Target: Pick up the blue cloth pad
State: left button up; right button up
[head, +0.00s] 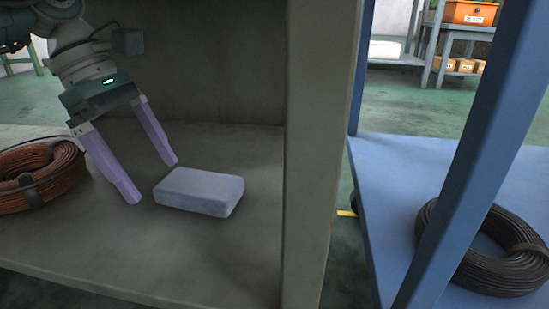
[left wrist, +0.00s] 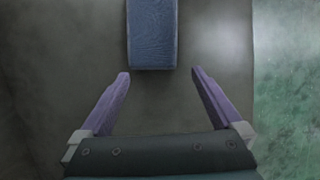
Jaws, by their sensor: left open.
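The blue cloth pad (head: 199,192) is a flat rounded block lying on the grey-green shelf (head: 150,268) in the head view. In the left wrist view the pad (left wrist: 152,36) lies beyond the fingertips, roughly in line with the gap between them. My left gripper (head: 155,180) has two purple fingers spread apart, open and empty, just left of the pad. The open fingers also show in the left wrist view (left wrist: 160,74). Nothing is between them but bare shelf. My right gripper is not in view.
A coil of brown wire (head: 38,178) lies on the same shelf at the left. A grey-green upright panel (head: 318,150) stands right of the pad. Beyond it, a blue rack (head: 390,190) holds a black coil (head: 490,250). The shelf in front of the pad is clear.

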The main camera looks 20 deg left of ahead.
aim_at(190, 180)
pick_arm(q)
jog(key=d, duration=0.1)
jog(key=w+d+p, duration=0.1)
jog(key=d, duration=0.2)
jog(key=shift+w+d+r, duration=0.2)
jog(key=shift+w, duration=0.15)
jog(key=shift+b+x, duration=0.4)
jog(key=shift+x, duration=0.5)
jog(key=shift+r, duration=0.15)
jog(key=shift+c, duration=1.1)
jog(key=c, duration=0.9)
